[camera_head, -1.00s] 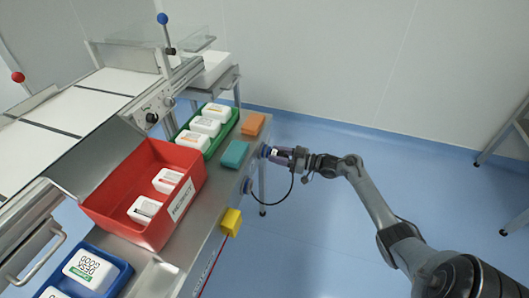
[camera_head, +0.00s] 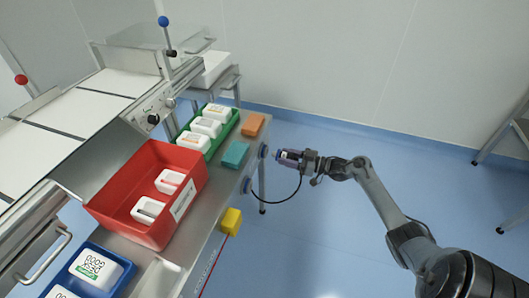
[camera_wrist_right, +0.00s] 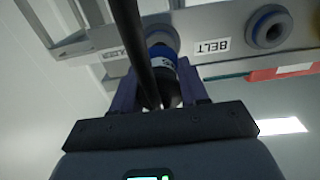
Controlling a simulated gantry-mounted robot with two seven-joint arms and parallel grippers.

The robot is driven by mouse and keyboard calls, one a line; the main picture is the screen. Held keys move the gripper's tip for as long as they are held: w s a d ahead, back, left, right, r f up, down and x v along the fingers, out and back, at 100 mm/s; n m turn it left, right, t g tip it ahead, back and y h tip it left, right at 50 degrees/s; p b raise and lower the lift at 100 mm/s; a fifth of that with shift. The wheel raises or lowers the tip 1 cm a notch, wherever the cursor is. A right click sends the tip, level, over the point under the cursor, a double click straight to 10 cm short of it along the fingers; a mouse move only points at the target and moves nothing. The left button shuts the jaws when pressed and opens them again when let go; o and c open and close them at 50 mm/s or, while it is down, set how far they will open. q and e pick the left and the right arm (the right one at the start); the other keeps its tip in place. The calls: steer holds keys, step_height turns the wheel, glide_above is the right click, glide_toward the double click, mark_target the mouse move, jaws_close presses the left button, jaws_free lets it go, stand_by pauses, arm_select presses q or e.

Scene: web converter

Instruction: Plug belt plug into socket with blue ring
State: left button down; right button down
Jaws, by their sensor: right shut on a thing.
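My right gripper (camera_head: 288,156) is shut on the belt plug (camera_head: 280,154), a dark plug with a light and blue front, held level in front of the steel bench's side. A clear gap separates it from the far socket (camera_head: 263,151). A nearer socket (camera_head: 246,185) sits lower on the same side. In the right wrist view the plug (camera_wrist_right: 163,72) lies between the fingers, with a blue band, and partly covers a grey socket (camera_wrist_right: 162,35) behind it. A socket with a blue ring (camera_wrist_right: 270,27) is to the right, past a "BELT" label (camera_wrist_right: 212,48). My left gripper is out of view.
A black cable (camera_head: 280,200) loops from the plug toward the nearer socket. On the bench are a red bin (camera_head: 125,207), a green tray (camera_head: 213,140), teal (camera_head: 235,154) and orange blocks (camera_head: 253,124). A yellow block (camera_head: 231,221) is at its edge. Floor right is open.

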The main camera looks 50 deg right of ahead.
steer(key=shift+p+v, duration=0.4)
steer(key=shift+v, duration=0.4)
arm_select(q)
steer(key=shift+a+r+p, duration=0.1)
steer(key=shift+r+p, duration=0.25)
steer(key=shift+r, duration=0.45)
arm_select(e)
steer(key=shift+v, duration=1.1)
